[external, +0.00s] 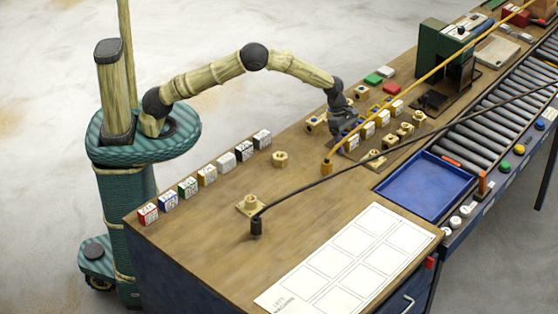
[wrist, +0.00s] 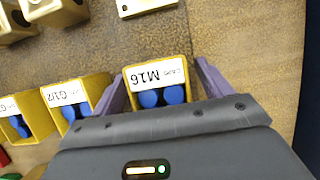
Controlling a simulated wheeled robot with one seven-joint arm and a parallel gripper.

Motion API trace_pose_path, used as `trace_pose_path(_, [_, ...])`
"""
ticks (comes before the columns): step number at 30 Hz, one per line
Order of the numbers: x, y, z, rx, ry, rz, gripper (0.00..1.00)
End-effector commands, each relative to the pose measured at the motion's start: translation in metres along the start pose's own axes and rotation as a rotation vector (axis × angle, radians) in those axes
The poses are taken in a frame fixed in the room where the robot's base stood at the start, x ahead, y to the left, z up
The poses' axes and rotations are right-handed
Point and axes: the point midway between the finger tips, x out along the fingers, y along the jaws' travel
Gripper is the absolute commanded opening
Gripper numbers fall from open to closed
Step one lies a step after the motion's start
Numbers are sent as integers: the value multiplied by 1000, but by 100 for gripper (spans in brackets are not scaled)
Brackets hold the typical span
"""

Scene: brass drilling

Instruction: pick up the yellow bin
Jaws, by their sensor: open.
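A yellow bin (wrist: 165,100) with a white label reading M16 and blue round-ended parts inside lies in the middle of the wrist view. My gripper (wrist: 161,72) is open, with one purple finger to the left of this bin and one to the right. No grip on the bin shows. The bin's lower part is hidden by my gripper body. In the external view my gripper (external: 342,124) is low over the bench at the near end of a row of yellow bins (external: 368,129), and it partly covers the bin there.
Two more yellow bins, one labelled G1/2 (wrist: 72,98), stand close to the left in the wrist view. Brass fittings (external: 404,131) lie near the row. A blue tray (external: 428,187) is to the right. A dark cable (external: 330,177) crosses the bench (external: 210,243).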

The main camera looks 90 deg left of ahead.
Motion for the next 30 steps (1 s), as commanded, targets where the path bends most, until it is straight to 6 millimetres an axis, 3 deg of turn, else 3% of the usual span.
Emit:
trace_pose_path(1, [0, 0, 0, 0, 0, 0, 78])
trace_pose_path(9, [0, 0, 0, 0, 0, 0, 28])
trace_pose_path(20, [-8, 0, 4, 0, -2, 1, 28])
trace_pose_path(30, [-64, 1, 27, 2, -3, 3, 28])
